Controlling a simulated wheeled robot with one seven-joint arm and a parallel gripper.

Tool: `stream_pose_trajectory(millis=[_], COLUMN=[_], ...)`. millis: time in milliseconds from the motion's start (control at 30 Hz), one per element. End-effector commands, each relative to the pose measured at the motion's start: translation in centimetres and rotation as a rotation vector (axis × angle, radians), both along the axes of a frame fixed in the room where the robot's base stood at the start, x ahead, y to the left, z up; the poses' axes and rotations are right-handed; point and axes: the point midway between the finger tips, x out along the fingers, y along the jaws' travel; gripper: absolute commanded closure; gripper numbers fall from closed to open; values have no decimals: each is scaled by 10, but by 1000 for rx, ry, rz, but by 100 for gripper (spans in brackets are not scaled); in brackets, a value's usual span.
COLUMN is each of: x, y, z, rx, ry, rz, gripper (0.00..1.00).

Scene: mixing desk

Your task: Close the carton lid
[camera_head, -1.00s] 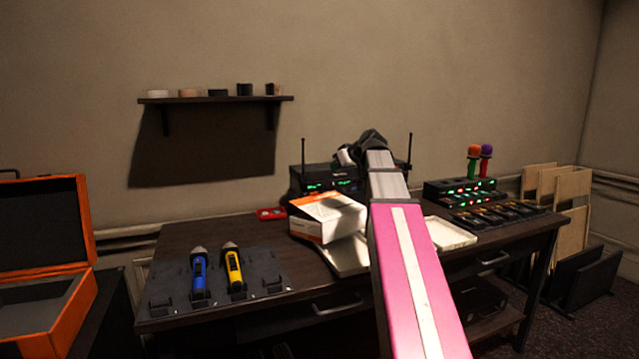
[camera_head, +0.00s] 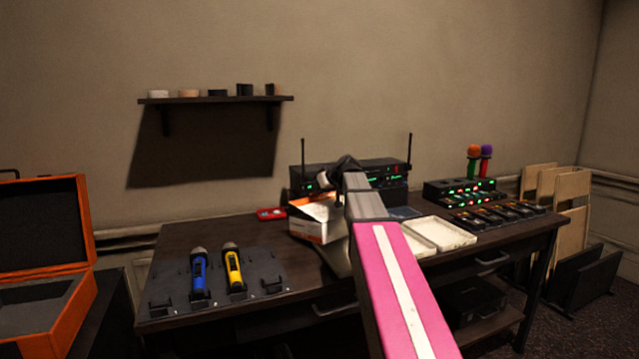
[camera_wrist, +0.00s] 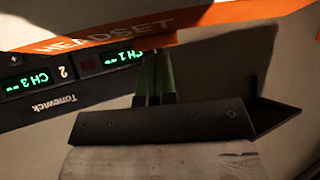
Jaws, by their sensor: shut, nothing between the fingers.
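The white carton with orange print (camera_head: 308,229) stands on the desk, left of my arm, which hides its right side. Its lid shows in part at the top of the carton; how far it stands open is hard to tell. In the wrist view, a pale panel with an orange edge reading "HEADSET" (camera_wrist: 110,42) crosses the top, close to the fingers. My gripper (camera_wrist: 152,58) is shut and empty, its tips at or just under that orange edge. Whether they touch it I cannot tell. In the head view my gripper is over the carton's right side, its fingertips not clear.
A black receiver (camera_head: 380,172) with green displays and antennas stands behind the carton. White trays (camera_head: 440,234) lie to the right. Blue (camera_head: 199,275) and yellow (camera_head: 234,268) microphones rest on a dark mat at front left. An open orange case (camera_head: 78,310) stands far left.

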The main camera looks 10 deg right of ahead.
Motion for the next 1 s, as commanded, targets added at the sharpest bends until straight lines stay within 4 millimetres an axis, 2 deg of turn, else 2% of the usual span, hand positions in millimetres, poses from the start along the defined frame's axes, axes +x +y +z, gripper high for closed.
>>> stream_pose_trajectory(millis=[467,800,1000], x=[3,13,11], y=[2,12,12], z=[-5,-48,-58], rx=[-13,-172,-207], ry=[19,244,296], rz=[4,22,23], gripper=[100,100,100])
